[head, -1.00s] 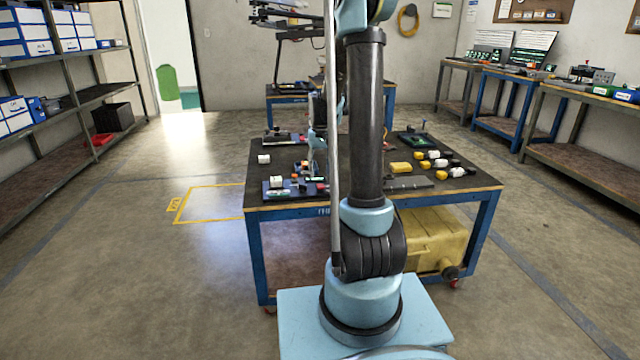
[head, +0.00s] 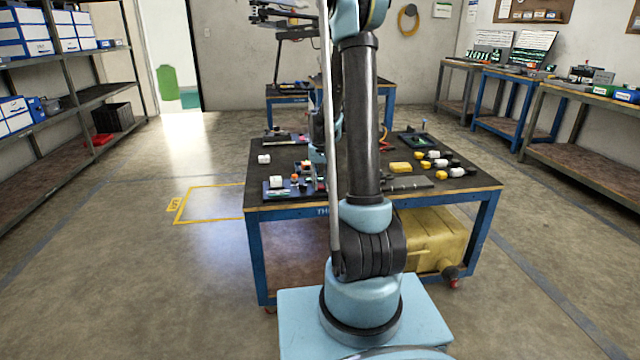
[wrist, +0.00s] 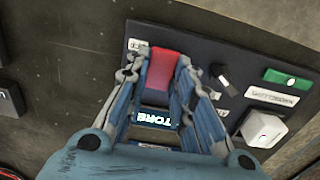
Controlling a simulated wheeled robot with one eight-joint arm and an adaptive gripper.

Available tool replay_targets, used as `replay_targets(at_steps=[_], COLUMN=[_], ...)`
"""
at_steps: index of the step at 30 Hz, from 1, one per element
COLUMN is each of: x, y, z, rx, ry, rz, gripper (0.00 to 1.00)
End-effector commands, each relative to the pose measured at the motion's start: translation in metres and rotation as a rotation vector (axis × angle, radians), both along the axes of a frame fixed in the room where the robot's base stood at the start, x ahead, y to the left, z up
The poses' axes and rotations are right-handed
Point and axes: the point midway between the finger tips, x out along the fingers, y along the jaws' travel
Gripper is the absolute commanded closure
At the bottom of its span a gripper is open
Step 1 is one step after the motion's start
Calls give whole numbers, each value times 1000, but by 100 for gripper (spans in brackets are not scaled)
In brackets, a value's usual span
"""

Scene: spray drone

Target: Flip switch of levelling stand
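In the wrist view a dark panel (wrist: 210,104) lies under my gripper (wrist: 160,68), with a red block (wrist: 163,68) that looks like a rocker or cover. My two fingers stand apart, one on each side of the red block; whether they touch it is unclear. A black knob or toggle (wrist: 222,76) sits to its right. A partly hidden label (wrist: 157,117) shows between the fingers. I cannot tell for certain which part is the levelling stand's switch. In the head view my arm mostly hides the gripper, above the left part of the table (head: 460,184).
The panel also carries a green part (wrist: 288,79) and a white block (wrist: 263,128) at the right. On the table, a small board with a white block (head: 277,184) stands front left. Yellow, white and black pieces (head: 428,163) lie to the right, beside a yellow block (head: 400,168).

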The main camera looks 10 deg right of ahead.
Motion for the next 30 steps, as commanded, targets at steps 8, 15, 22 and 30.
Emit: replay_targets(at_steps=[8,15,22,30], x=[-2,-4,-4,-4], y=[0,0,0,0], z=[0,0,0,0], rx=[0,2,2,2], ry=[-32,-127,-133,-133], rz=[0,0,0,0], gripper=[100,100,100,57])
